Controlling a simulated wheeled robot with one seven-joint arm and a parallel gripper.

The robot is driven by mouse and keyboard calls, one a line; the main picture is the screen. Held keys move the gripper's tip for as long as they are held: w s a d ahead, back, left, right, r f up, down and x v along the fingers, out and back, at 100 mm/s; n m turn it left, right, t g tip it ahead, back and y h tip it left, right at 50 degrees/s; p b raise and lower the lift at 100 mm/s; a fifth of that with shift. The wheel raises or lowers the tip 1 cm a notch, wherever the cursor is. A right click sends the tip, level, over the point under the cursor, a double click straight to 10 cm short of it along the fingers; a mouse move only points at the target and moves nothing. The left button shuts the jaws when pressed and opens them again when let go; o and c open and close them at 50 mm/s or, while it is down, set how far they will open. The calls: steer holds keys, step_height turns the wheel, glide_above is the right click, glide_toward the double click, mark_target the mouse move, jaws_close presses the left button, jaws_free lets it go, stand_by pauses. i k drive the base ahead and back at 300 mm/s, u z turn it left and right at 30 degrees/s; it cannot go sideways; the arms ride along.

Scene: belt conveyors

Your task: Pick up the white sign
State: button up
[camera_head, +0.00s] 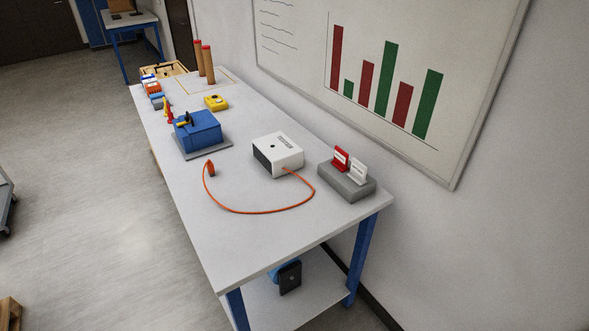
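The white sign (358,171) stands upright in a grey block (347,184) near the right front corner of the table (262,238). A red sign (341,158) stands in the same block, just left of and behind the white one. Both signs carry light markings that are too small to read. My gripper is not in view, so its state and its distance from the sign do not show.
A white box (278,154) with an orange cable (257,212) lies left of the grey block. A blue box (198,132), a yellow device (216,102) and brown cylinders (203,62) stand farther back. A whiteboard (398,70) hangs behind. The table's front is clear.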

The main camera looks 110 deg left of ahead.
mark_target(358, 174)
steer(key=u, duration=2.95)
steer(key=i, duration=1.65)
